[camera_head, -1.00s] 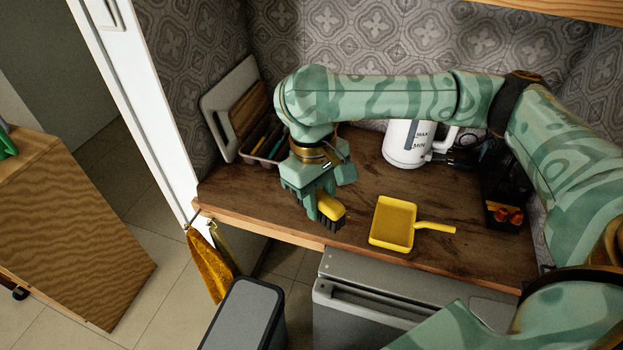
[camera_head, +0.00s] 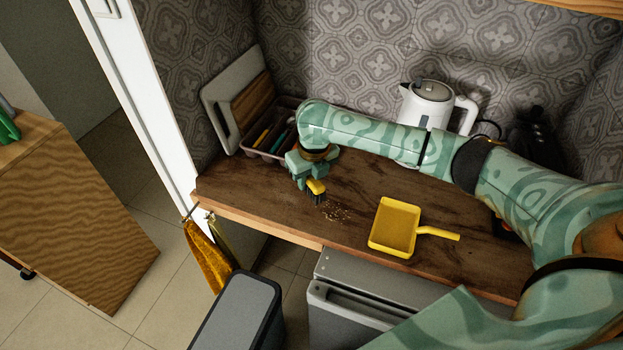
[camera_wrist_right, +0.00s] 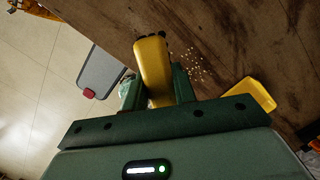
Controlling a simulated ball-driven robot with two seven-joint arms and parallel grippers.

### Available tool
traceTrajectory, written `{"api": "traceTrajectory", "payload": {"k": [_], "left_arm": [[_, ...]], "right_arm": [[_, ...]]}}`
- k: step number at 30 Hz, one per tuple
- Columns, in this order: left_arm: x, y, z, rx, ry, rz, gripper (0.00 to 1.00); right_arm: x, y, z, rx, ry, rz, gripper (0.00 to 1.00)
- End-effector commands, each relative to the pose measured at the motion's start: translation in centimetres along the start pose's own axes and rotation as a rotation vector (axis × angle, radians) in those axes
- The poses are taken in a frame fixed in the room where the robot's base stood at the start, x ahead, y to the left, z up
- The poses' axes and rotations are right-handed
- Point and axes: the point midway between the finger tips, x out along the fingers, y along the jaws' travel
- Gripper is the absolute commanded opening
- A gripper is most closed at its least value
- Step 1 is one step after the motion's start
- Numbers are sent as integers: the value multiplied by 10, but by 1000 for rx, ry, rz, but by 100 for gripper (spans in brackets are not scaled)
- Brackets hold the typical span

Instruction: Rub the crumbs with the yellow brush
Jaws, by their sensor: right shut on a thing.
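The yellow brush (camera_head: 316,187) with dark bristles is in my right gripper (camera_head: 307,182), which is shut on it. In the right wrist view the brush (camera_wrist_right: 153,66) sits between the two fingers of the gripper (camera_wrist_right: 160,88). The bristles point down at the wooden counter, just left of the crumbs; I cannot tell whether they touch it. The crumbs (camera_head: 337,212) are a loose scatter of small pale bits, and they also show in the right wrist view (camera_wrist_right: 193,68). My left gripper is not in view.
A yellow dustpan (camera_head: 396,228) lies on the counter (camera_head: 270,205) right of the crumbs. A white kettle (camera_head: 428,108) stands at the back behind my right arm. A tray (camera_head: 268,145) of utensils and leaning boards (camera_head: 235,103) are at the back left. A cloth (camera_head: 206,256) hangs at the front left.

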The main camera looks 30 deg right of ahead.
Motion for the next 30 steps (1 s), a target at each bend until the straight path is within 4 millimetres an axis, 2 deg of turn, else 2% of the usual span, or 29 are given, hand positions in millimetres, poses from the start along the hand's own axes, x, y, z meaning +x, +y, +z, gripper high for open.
{"api": "traceTrajectory", "payload": {"k": [3,7,14,24,30], "left_arm": [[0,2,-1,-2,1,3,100],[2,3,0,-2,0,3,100],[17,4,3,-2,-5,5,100],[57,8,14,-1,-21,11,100],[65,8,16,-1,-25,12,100]], "right_arm": [[9,-5,0,-131,1,20,9],[14,-7,0,-201,0,30,9],[29,-7,-2,-212,1,31,9],[67,-7,-8,-212,2,31,9],[74,-7,-9,-212,0,30,9]]}}
